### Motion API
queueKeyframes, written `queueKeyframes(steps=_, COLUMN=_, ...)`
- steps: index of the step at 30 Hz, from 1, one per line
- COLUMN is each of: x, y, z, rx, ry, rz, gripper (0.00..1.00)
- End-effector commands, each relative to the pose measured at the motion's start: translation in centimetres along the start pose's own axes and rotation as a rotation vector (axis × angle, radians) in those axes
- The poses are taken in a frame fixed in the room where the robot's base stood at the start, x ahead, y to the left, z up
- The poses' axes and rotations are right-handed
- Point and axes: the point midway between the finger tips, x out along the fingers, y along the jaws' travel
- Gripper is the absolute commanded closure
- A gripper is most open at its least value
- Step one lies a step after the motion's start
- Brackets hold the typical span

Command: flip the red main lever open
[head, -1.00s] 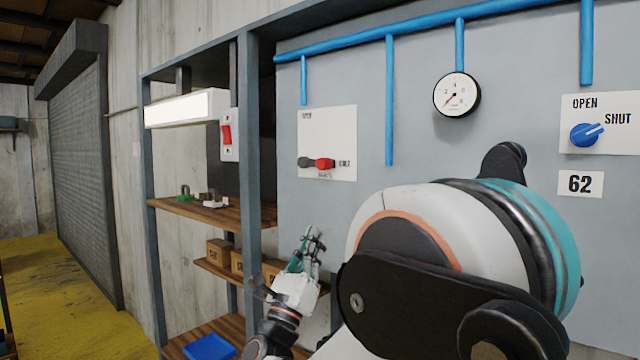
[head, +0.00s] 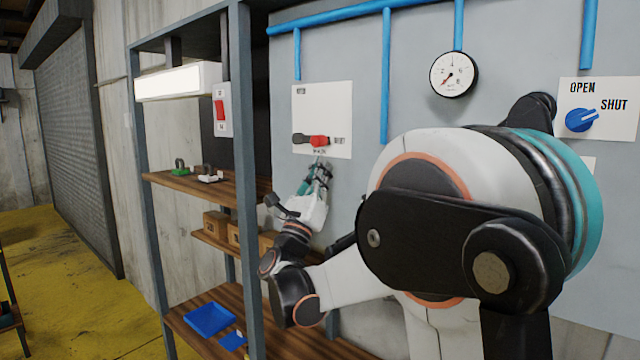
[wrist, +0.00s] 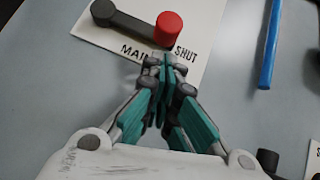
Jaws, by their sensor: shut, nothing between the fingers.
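The main lever's red knob (head: 319,141) is at the right end of a dark grey arm on a white plate (head: 325,103) on the grey panel. The lever lies roughly level, its knob beside the word SHUT. In the wrist view the red knob (wrist: 169,29) and dark arm (wrist: 132,22) are at the top, above the printed word MAIN, partly hidden by my fingertips. My gripper (head: 320,163) is shut and empty, just below the knob. In the wrist view its teal fingers (wrist: 163,64) meet just below the knob; I cannot tell whether they touch it.
A blue knob (head: 581,120) marked OPEN and SHUT and a round gauge (head: 454,74) are to the right. Blue pipes (head: 385,80) run on the panel. A shelf rack with a grey post (head: 243,180) stands close left of my gripper, with boxes and a blue tray (head: 209,319).

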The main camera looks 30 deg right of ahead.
Motion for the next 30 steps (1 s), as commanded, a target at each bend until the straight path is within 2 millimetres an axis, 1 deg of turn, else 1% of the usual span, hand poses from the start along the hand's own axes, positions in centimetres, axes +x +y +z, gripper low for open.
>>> queueKeyframes(steps=1, x=0.41, y=-0.04, z=0.46, rx=0.000, ry=0.000, rz=0.000, gripper=1.00)
queueKeyframes(steps=6, x=0.90, y=-0.02, z=0.98, rx=0.000, ry=0.000, rz=0.000, gripper=1.00)
queueKeyframes(steps=19, x=0.94, y=-0.09, z=1.04, rx=-0.004, ry=0.000, rz=0.004, gripper=1.00)
queueKeyframes(steps=30, x=1.35, y=-0.59, z=1.45, rx=-0.050, ry=-0.001, rz=0.049, gripper=1.00)
